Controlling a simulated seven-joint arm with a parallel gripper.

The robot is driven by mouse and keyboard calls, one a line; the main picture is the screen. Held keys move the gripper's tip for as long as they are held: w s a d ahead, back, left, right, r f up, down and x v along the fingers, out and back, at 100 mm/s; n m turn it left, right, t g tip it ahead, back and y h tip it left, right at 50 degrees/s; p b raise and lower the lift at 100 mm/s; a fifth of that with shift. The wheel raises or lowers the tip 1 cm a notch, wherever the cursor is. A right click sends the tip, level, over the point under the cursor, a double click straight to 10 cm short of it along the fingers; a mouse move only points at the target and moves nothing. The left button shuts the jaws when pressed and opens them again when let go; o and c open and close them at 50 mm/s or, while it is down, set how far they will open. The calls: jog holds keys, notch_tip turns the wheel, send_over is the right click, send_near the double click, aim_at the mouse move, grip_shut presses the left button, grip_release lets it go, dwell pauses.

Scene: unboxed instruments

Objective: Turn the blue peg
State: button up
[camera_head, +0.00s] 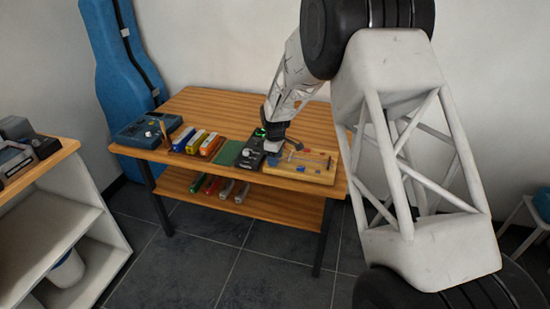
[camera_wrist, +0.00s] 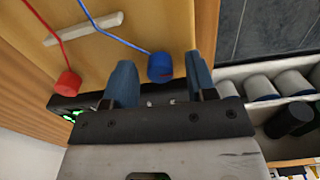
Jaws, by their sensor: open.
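The blue peg (camera_wrist: 160,68) is a short blue cylinder with a blue wire running from it over a wooden board (camera_wrist: 140,50). In the wrist view my gripper (camera_wrist: 160,78) is open, with one blue finger to each side of the peg. The peg is nearer the right finger; I cannot tell whether either finger touches it. In the head view my gripper (camera_head: 276,143) is at the left edge of the wooden board (camera_head: 300,173) on the table, and the peg there is too small to tell apart.
A red peg (camera_wrist: 68,84) with a red wire lies left of my gripper, near a light bar (camera_wrist: 84,29). A black box (camera_head: 251,152) stands beside the board. Several coloured boxes and a blue device (camera_head: 150,130) fill the table's left side. The table's back (camera_head: 220,103) is clear.

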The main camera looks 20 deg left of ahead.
jog(key=c, duration=0.9)
jog(key=shift+m, duration=0.3)
jog(key=m, duration=1.2)
jog(key=shift+m, duration=0.3)
jog(key=o, duration=0.9)
